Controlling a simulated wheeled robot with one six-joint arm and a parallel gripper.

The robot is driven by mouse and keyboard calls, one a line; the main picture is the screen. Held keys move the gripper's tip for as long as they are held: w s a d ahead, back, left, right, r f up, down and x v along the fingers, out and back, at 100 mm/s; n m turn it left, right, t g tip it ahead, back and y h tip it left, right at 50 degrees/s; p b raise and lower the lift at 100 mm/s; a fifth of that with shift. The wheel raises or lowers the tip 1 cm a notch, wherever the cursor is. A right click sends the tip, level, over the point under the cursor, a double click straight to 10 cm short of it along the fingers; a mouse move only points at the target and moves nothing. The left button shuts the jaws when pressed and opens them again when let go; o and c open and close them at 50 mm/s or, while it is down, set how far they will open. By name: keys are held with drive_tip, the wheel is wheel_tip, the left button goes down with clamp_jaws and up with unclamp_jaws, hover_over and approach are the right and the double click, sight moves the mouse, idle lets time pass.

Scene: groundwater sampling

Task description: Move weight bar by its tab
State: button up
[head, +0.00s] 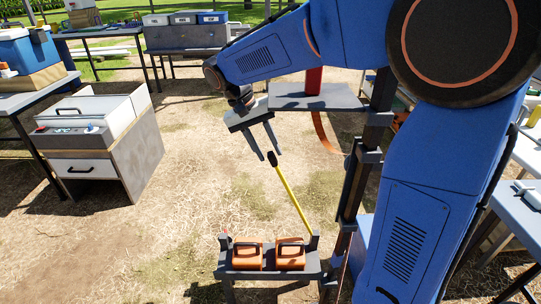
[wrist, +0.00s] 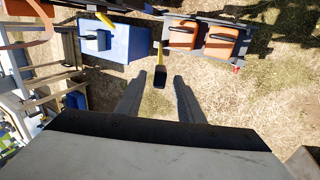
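The weight bar appears to be the yellow bar (head: 291,200) with a black end, leaning up and left from the dark rack in the head view. Its black end (head: 272,158) shows at my gripper's fingertips. The yellow bar (wrist: 160,74) comes down from the top in the wrist view, with its black end (wrist: 156,100) between the fingers. My gripper (head: 270,156) is open, with gaps on both sides of the black end. It also shows in the wrist view (wrist: 158,80). Depth between fingers and bar is unclear. I cannot make out a separate tab.
The dark rack (head: 269,276) holds two orange blocks (head: 248,255) with dark handles. A blue box (wrist: 128,42) is left of the bar in the wrist view. A dark post (head: 366,160) stands right of the bar. A drawer cabinet (head: 100,150) stands left; open ground lies between.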

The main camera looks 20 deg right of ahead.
drive_tip(key=shift+x, duration=1.25)
drive_tip(key=shift+c, duration=0.3)
